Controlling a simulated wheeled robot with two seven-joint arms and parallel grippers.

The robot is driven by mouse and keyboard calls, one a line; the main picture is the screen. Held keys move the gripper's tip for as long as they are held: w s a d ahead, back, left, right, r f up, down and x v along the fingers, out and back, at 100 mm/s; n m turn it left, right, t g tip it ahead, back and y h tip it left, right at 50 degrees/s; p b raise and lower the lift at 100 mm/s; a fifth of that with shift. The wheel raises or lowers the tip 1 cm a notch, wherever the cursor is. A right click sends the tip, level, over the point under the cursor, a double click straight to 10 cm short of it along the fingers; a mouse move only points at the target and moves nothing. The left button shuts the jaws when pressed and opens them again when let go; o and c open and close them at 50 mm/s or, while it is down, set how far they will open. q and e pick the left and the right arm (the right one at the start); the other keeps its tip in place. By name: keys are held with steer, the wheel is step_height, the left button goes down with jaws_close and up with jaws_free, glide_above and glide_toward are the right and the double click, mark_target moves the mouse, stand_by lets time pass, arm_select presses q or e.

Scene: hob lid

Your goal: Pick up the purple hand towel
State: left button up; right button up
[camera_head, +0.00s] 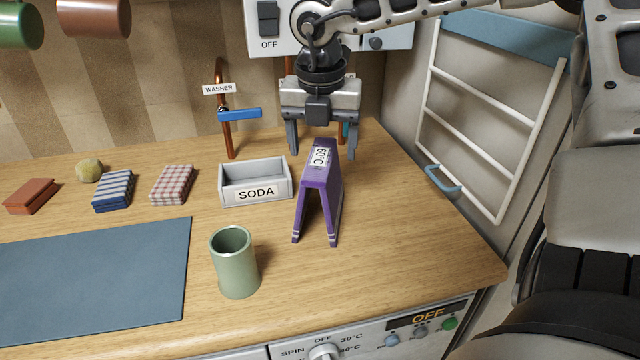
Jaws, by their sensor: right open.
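The purple hand towel (332,198) stands on the wooden worktop like a tent, its folded ridge up and its two sides apart at the bottom. A white label reading 60°C lies on its ridge. My right gripper (321,151) is open and points down at the towel's top end, with one finger on each side of the ridge's far part. I cannot tell whether the fingers touch the cloth. My left gripper is not in view.
A grey SODA tray (227,194) stands just left of the towel, and a green cup (234,265) stands front left. Folded cloths (172,184) lie farther left. A blue-grey mat (90,285) covers the front left. A white rack (480,150) hangs at right. The worktop right of the towel is clear.

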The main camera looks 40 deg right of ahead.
mark_target(320, 157)
steer(key=shift+f, duration=0.4)
steer(key=f, duration=0.1)
steer(key=f+p, duration=0.1)
steer(key=f, duration=0.2)
steer(key=shift+w+f, duration=0.25)
steer(key=shift+w, duration=0.05)
steer(key=c, duration=1.2)
steer(key=shift+o, duration=0.2)
steer(key=shift+r, duration=0.15)
